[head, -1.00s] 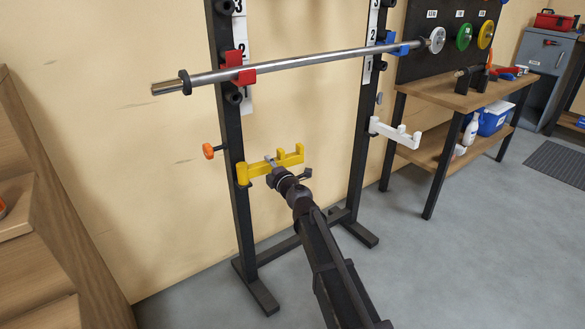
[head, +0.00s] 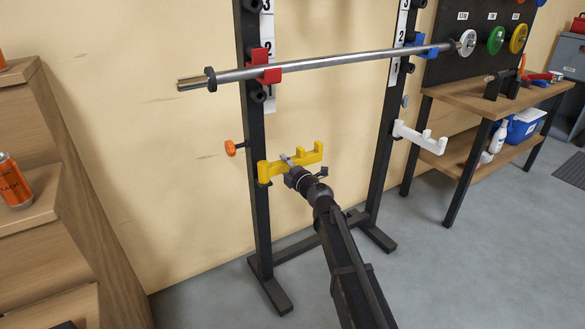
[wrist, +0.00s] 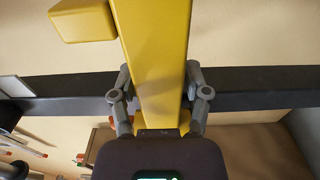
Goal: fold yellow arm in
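The yellow arm (head: 277,168) sticks out to the right from the left upright of the rack, low down, with a raised lip at its outer end. My gripper (head: 305,167) is at the middle of it, coming from the lower right. In the wrist view the yellow arm (wrist: 160,50) runs between my two spread fingers (wrist: 159,80), with a finger close on each side. I cannot tell whether the fingers touch it. Part of the arm's lower edge is hidden by my gripper in the head view.
A barbell (head: 340,60) rests across the rack on a red hook (head: 262,66) and a blue hook above. A white arm (head: 420,137) is on the right one. Wooden steps (head: 60,230) stand left.

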